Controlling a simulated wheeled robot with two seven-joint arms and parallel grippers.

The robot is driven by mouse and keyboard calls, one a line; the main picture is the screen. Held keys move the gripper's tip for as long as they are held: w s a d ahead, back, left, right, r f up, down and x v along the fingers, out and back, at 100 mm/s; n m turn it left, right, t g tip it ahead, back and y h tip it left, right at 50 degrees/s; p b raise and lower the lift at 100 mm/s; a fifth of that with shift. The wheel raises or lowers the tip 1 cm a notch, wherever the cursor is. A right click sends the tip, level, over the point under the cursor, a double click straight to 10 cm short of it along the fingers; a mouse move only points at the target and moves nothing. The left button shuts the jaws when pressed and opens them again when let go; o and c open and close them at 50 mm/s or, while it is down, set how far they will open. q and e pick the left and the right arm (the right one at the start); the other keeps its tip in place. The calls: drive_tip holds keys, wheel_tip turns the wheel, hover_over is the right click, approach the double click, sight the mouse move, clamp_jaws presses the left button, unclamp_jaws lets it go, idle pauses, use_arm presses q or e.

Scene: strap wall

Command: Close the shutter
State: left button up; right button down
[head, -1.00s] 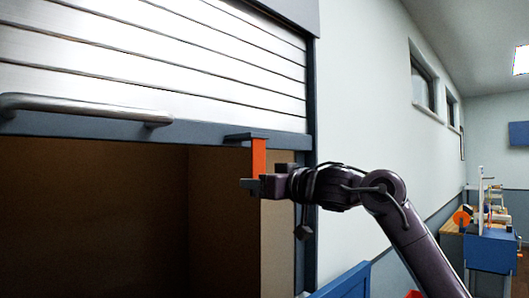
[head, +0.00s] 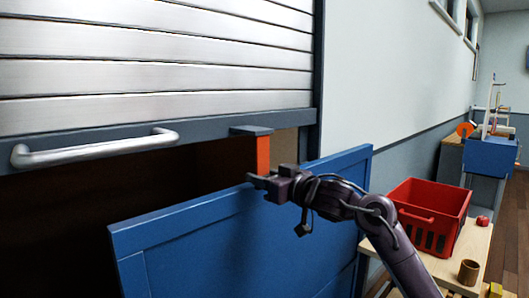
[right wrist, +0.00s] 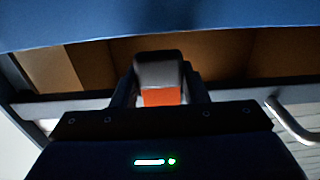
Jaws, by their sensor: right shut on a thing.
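The shutter (head: 160,70) has silvery horizontal slats and hangs partway down over a dark opening. Its grey-blue bottom rail (head: 215,135) carries a metal bar handle (head: 95,148) at the left. An orange strap (head: 263,155) hangs from a dark bracket (head: 251,131) near the rail's right end. My right gripper (head: 262,183) is shut on the strap's lower part, below the rail. In the right wrist view the orange strap (right wrist: 162,97) shows between the fingers, partly hidden by a dark block. My left gripper is out of view.
A blue panel (head: 240,225) stands below the rail and behind my right gripper, covering the lower opening. To the right, a wooden table (head: 455,250) holds a red basket (head: 430,215) and a brown cup (head: 468,271). A blue box (head: 490,157) stands farther back.

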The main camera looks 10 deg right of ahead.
wheel_tip(320, 180, down, 13)
drive_tip(key=b, duration=0.3)
drive_tip(key=shift+a+r, duration=0.15)
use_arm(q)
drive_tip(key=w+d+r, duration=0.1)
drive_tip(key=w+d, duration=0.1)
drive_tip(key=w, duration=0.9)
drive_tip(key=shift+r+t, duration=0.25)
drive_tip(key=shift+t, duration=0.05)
use_arm(e)
drive_tip(key=shift+f, duration=0.45)
drive_tip(key=c, duration=1.2)
unclamp_jaws()
drive_tip(key=shift+c, duration=0.2)
drive_tip(key=o, duration=0.4)
drive_tip(key=shift+w+a, duration=0.1)
drive_tip(key=shift+w, duration=0.15)
drive_tip(key=shift+s+r, duration=0.15)
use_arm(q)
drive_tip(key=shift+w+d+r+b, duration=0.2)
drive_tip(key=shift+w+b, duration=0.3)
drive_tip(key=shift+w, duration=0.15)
use_arm(e)
drive_tip(key=v, duration=0.7)
drive_tip(key=shift+s+d, duration=0.25)
drive_tip(key=shift+d, duration=0.05)
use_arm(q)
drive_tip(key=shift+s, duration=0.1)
